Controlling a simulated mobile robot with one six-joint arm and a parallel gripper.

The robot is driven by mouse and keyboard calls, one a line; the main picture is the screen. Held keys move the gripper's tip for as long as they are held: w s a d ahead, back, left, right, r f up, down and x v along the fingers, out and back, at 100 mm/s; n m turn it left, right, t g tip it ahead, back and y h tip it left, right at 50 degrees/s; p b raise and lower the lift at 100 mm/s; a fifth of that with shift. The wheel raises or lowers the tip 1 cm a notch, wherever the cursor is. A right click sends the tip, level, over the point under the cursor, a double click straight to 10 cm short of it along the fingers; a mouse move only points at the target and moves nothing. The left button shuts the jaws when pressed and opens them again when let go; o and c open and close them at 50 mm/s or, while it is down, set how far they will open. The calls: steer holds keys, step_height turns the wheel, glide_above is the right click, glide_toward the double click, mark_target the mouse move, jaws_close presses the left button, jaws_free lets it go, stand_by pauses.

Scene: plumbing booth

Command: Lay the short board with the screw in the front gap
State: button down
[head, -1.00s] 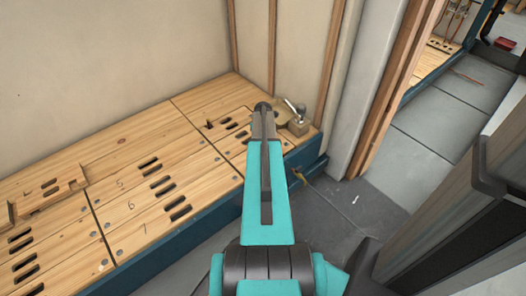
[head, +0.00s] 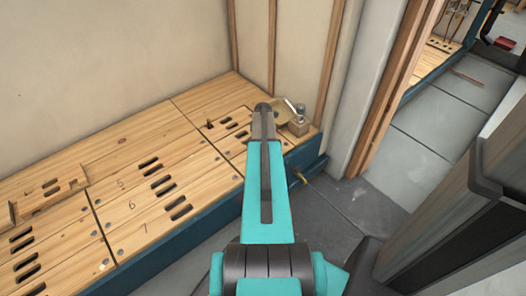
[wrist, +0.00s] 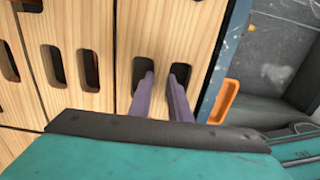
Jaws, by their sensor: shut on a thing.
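In the wrist view my gripper (wrist: 163,76) has its two purple fingers down in the two dark slots of a wooden board (wrist: 168,28). It is shut on the strip of wood between the slots. The board lies beside other slotted boards and along the dark blue frame edge, and looks about level with them. I cannot make out a screw on it. My arm hides the gripper and most of this spot in the head view. No open front gap shows clearly; I cannot tell whether the board is fully seated.
An orange part (wrist: 224,102) sits beside the blue frame (head: 190,235). A small block with a metal fitting (head: 299,124) stands at the platform's far right corner. A notched wooden piece (head: 48,198) lies at the left.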

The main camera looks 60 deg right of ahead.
steer(key=shift+f, duration=0.1)
steer(key=c, duration=1.6)
jaws_free()
steer(key=shift+o, duration=0.2)
step_height(320, 180, up, 14)
steer(key=p, duration=0.4)
steer(key=shift+f, duration=0.1)
